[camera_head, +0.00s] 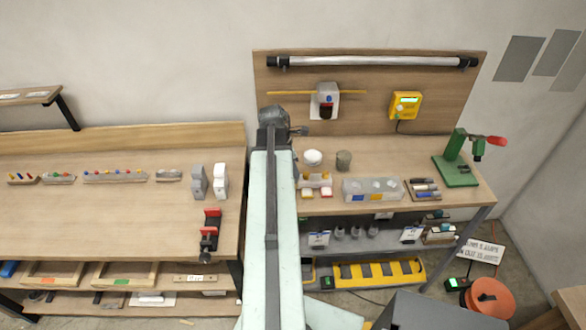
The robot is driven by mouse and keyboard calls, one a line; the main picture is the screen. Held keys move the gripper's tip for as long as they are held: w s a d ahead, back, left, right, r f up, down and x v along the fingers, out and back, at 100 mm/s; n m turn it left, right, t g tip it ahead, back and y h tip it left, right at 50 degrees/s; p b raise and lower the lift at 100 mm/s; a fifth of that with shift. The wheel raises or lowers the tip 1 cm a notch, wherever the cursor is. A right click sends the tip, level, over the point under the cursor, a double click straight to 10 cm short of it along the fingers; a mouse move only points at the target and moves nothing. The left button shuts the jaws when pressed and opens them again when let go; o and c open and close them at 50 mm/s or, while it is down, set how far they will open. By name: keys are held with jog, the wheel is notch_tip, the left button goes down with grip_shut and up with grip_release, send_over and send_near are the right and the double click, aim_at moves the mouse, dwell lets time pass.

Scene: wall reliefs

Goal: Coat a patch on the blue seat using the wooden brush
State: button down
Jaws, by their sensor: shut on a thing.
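My gripper (290,129) is at the far end of my arm, over the back of the right bench, seen from behind. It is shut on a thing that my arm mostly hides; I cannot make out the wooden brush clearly. A pale grey block (390,195) with several round seats lies on the bench, to the right of and nearer than my gripper. The blue seat (358,184) is its left one, above a blue label. My gripper is apart from this block. Any coat on the seat is too small to tell.
A white round pot (312,157) and a grey-brown cup (343,160) stand just right of my gripper. A tray of dark tools (424,189) and a green press (459,165) stand further right. A backboard (430,70) rises behind. A red clamp (210,235) sits at the left bench's edge.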

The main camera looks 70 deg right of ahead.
jog(key=shift+r+p, duration=0.75)
jog(key=shift+r, duration=0.45)
notch_tip(320, 180, up, 3)
jog(key=p, duration=0.3)
jog(key=shift+r, duration=0.1)
